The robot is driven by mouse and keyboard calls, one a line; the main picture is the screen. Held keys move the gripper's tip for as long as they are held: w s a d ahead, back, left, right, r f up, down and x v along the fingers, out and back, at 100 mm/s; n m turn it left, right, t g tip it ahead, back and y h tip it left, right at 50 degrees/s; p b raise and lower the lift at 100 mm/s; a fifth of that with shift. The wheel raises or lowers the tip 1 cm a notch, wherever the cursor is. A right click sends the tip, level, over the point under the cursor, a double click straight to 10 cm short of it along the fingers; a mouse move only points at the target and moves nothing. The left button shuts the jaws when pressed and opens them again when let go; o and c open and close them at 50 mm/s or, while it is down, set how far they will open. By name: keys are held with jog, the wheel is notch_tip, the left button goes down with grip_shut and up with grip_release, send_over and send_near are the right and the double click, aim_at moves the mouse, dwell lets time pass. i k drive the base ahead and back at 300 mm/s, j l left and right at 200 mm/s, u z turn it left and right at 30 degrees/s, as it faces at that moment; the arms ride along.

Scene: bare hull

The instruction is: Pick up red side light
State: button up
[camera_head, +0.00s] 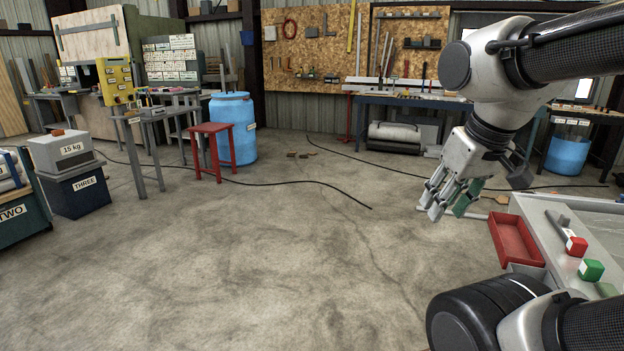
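A small red block with a white face (576,246), which looks like the red side light, sits on the grey bench top (548,232) at the right. A similar green block (591,270) sits just in front of it. My gripper (447,211) hangs in the air left of the bench, pointing down. Its fingers are apart, with greenish pads, and I see nothing between them. It is well to the left of the red block and not touching it. Part of the bench is hidden by my arm at the bottom right.
A red tray (516,240) is at the bench's left edge, between my gripper and the red block. A grey bar-like object (556,221) lies beside the red block. A dark cable (330,186) crosses the open concrete floor. A red stool (212,150) stands by a blue barrel (240,120).

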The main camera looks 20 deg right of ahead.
aim_at(576, 247)
jog(key=i+j+z, duration=0.1)
jog(key=i+z, duration=0.35)
jog(key=i+j+z, duration=0.2)
jog(key=i+z, duration=0.4)
jog(key=z, duration=0.2)
jog(key=i+j+z, duration=0.2)
jog(key=z, duration=0.25)
jog(key=i+j+z, duration=0.2)
jog(key=z, duration=0.2)
jog(key=i+j+z, duration=0.15)
jog(key=j+z, duration=0.25)
jog(key=i+j+z, duration=0.1)
jog(key=z, duration=0.3)
jog(key=i+j+z, duration=0.15)
jog(key=j+z, duration=0.25)
jog(key=i+j+z, duration=0.1)
jog(key=j+z, duration=0.25)
jog(key=j, duration=0.15)
jog(key=j+z, duration=0.5)
jog(key=j, duration=0.45)
